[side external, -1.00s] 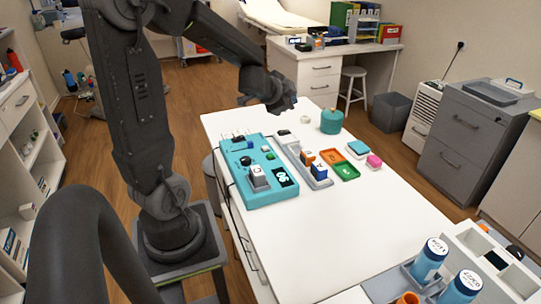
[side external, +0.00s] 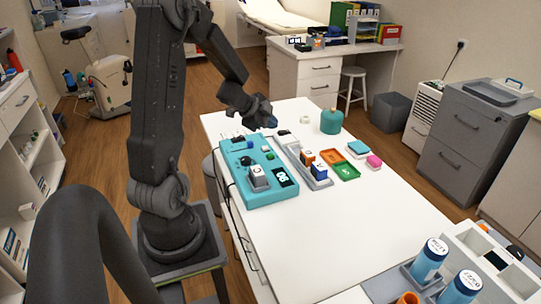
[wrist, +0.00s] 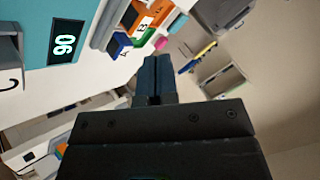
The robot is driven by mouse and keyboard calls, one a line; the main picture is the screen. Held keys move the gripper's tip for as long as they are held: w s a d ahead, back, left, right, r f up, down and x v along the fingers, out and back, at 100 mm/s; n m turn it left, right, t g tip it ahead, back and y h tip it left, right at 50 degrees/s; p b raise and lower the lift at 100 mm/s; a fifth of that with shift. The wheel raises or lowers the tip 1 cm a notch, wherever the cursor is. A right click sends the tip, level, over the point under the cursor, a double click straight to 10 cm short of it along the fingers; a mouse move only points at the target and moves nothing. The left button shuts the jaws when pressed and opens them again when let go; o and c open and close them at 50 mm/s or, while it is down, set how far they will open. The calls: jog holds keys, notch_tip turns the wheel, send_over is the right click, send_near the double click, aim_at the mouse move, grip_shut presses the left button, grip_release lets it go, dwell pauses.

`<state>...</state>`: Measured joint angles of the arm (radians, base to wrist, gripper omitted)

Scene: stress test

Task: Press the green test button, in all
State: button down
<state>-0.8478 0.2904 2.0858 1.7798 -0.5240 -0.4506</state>
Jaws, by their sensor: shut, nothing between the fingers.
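A teal test panel (side external: 262,193) lies on the white table. The small green button (side external: 270,156) is on its upper right part, its top uncovered. The panel also carries a grey block (side external: 258,178) and a dark display (side external: 282,176) with light digits. The display also shows in the wrist view (wrist: 66,43), where the green button is not seen. My gripper (side external: 272,122) is above the panel's far end, apart from the button. In the wrist view its two blue-grey fingers (wrist: 157,72) are together, with nothing between them.
Right of the panel is a grey rack with an orange block (side external: 307,157) and a blue block (side external: 319,170). Beyond are an orange-and-green tray (side external: 346,172), a pink block (side external: 374,161) and a teal jar (side external: 331,121). The table's near middle is clear.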

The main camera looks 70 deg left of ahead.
aim_at(271, 156)
jog(key=shift+f, duration=4.25)
jog(key=shift+f, duration=0.1)
jog(key=shift+f, duration=0.3)
jog(key=shift+f, duration=0.45)
jog(key=shift+r, duration=0.85)
jog(key=shift+r, duration=0.1)
jog(key=shift+r, duration=2.45)
